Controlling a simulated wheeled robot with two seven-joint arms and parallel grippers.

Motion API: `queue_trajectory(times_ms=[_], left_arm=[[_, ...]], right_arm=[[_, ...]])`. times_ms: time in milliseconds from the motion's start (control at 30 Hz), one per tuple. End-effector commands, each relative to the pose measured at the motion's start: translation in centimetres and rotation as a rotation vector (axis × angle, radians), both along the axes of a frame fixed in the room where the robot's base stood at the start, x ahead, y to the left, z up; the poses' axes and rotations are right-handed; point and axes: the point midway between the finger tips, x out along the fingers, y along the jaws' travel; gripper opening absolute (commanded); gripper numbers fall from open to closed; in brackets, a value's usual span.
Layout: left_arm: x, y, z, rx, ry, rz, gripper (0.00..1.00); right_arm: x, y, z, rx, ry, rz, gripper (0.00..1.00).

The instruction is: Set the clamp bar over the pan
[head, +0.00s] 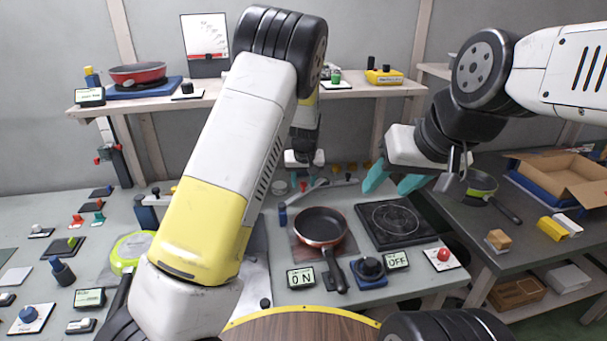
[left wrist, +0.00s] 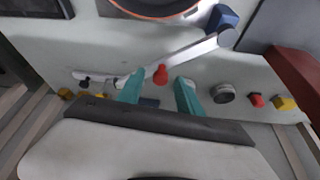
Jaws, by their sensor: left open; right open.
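The dark pan (head: 320,224) with a red outer side sits on a square plate, its handle toward me. The pale clamp bar (head: 312,189) lies behind the pan, not over it, running from a blue post (head: 283,213). In the left wrist view the bar (left wrist: 185,53) slants across, with the blue post (left wrist: 222,18) at its right end and a red knob (left wrist: 160,75) near its middle. My left gripper (left wrist: 158,84) is open, its teal fingers on either side of the knob; whether they touch it cannot be told. My right gripper (head: 389,187) is open and empty above the black hotplate.
The black hotplate (head: 394,222) lies right of the pan. An ON display (head: 300,279), an OFF display (head: 396,261), a dark dial (head: 370,268) and a red button (head: 443,254) are in front. My left arm hides part of the table. Small knobs line the table's back.

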Motion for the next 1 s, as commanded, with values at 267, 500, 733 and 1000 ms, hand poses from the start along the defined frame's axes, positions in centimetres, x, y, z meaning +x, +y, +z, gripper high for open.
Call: queue_trajectory(times_ms=[267, 500, 733, 1000], left_arm=[[-0.02, 0.01, 0.02, 0.000, 0.000, 0.000, 0.17], [-0.03, 0.01, 0.03, 0.000, 0.000, 0.000, 0.00], [-0.03, 0.01, 0.04, 0.000, 0.000, 0.000, 0.00], [-0.03, 0.02, 0.04, 0.000, 0.000, 0.000, 0.00]], right_arm=[[0.00, 0.00, 0.00, 0.000, 0.000, 0.000, 0.49], [0.00, 0.00, 0.00, 0.000, 0.000, 0.000, 0.49], [0.00, 0.00, 0.00, 0.000, 0.000, 0.000, 0.49], [0.00, 0.00, 0.00, 0.000, 0.000, 0.000, 0.49]])
